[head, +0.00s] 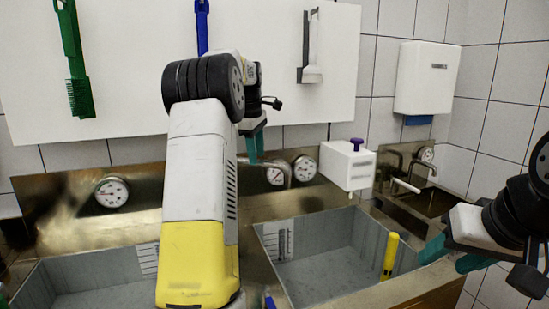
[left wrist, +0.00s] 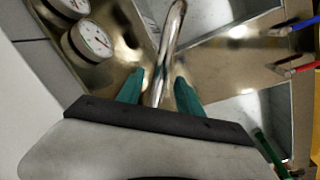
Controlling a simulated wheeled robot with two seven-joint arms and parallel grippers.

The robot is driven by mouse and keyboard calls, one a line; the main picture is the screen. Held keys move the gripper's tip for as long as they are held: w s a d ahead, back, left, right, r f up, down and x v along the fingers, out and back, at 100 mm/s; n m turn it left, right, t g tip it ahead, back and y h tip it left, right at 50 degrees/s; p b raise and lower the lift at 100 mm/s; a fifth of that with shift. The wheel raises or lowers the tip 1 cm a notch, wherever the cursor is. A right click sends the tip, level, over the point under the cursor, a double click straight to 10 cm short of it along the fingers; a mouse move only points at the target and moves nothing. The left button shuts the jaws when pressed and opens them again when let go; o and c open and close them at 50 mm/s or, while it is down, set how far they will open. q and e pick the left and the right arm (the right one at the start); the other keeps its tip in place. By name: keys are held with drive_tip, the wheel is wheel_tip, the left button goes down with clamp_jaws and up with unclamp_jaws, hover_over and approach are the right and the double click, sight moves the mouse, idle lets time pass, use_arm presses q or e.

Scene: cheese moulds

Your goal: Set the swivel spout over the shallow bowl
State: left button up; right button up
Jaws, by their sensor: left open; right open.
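The swivel spout (head: 287,168) is a bent chrome pipe in front of the back gauges. In the left wrist view the spout (left wrist: 171,48) runs between the teal fingers of my left gripper (left wrist: 160,78), which are open on either side of it. In the head view my left gripper (head: 255,146) points down at the pipe, partly hidden by my arm. My right gripper (head: 452,258) is open and empty at the right. Two grey basins show, a right one (head: 377,238) and a left one (head: 110,262); I cannot tell which is the shallow bowl.
A yellow-handled tool (head: 390,256) stands in the right basin. A white box with a purple knob (head: 348,165) stands behind that basin. A second tap and sink (head: 425,190) are at the right. Green, blue and white tools hang on the back board (head: 120,60).

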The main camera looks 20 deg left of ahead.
use_arm(q)
drive_tip(key=shift+w+f, duration=0.15)
drive_tip(key=shift+f, duration=0.7)
clamp_jaws()
idle(0.8)
